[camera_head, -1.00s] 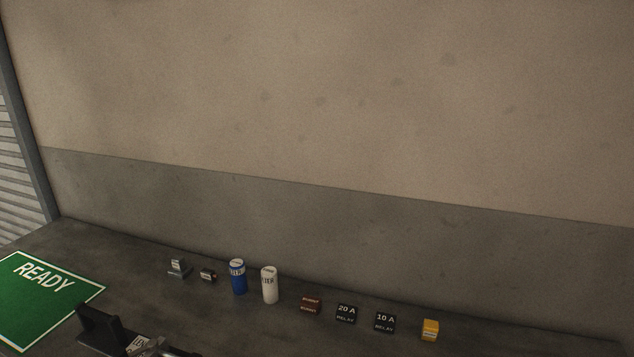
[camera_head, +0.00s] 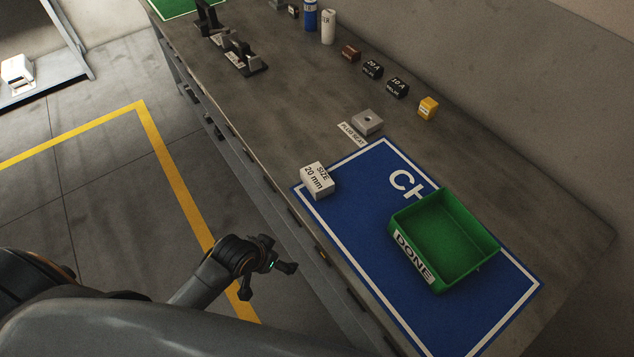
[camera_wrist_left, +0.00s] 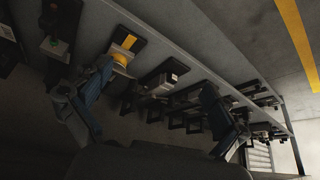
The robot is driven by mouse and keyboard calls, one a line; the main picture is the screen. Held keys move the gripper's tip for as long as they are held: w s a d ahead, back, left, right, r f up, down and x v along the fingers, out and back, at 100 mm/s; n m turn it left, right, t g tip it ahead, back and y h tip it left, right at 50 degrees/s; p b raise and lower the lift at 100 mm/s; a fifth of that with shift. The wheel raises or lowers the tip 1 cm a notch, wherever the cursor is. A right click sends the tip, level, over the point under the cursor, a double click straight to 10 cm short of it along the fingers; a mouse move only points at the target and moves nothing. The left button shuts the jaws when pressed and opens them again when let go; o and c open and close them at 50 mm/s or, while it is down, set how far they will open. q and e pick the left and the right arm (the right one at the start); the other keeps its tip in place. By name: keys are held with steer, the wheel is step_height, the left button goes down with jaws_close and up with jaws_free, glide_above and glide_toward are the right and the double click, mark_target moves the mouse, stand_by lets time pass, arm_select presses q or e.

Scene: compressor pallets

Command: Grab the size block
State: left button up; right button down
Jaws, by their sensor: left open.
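The size block (camera_head: 317,180) is a white box marked "SIZE 20 mm". It sits on the left corner of the blue mat (camera_head: 350,165), near the bench's front edge. My left gripper (camera_head: 279,256) is below and slightly left of the block in the head view, off the front of the bench, apart from it and empty. In the left wrist view its two fingers (camera_wrist_left: 155,85) are spread wide. I cannot make out the size block in that view. My right gripper is not in view.
A green tray marked "DONE" (camera_head: 440,288) stands on the mat. A grey plug seat block (camera_head: 368,121) is behind the size block. Relays (camera_head: 373,69), a yellow block (camera_head: 428,107) and cylinders line the back. Black holders (camera_head: 240,58) stand farther left. Floor is clear beside the bench.

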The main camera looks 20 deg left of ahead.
arm_select(q)
steer(key=d+r+m+h, duration=0.1)
steer(key=d+r, duration=0.1)
steer(key=r, duration=0.4)
steer(key=w+d+r+m+t+h+b, duration=0.1)
steer(key=d+r+m, duration=0.1)
steer(key=r, duration=0.4)
steer(key=d+r+m+h+b, duration=0.1)
steer(key=d+r, duration=0.1)
steer(key=r, duration=0.4)
steer(key=shift+w+d+r+m+t, duration=0.25)
steer(key=shift+w+d+m+t, duration=0.05)
steer(key=h, duration=0.2)
glide_toward(316, 176)
steer(key=shift+m, duration=0.3)
steer(key=x, duration=0.5)
steer(key=shift+f, duration=0.1)
steer(key=shift+x, duration=2.7)
steer(key=c, duration=1.3)
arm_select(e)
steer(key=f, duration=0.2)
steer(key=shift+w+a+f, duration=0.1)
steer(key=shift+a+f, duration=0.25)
arm_select(q)
steer(key=shift+c, duration=0.2)
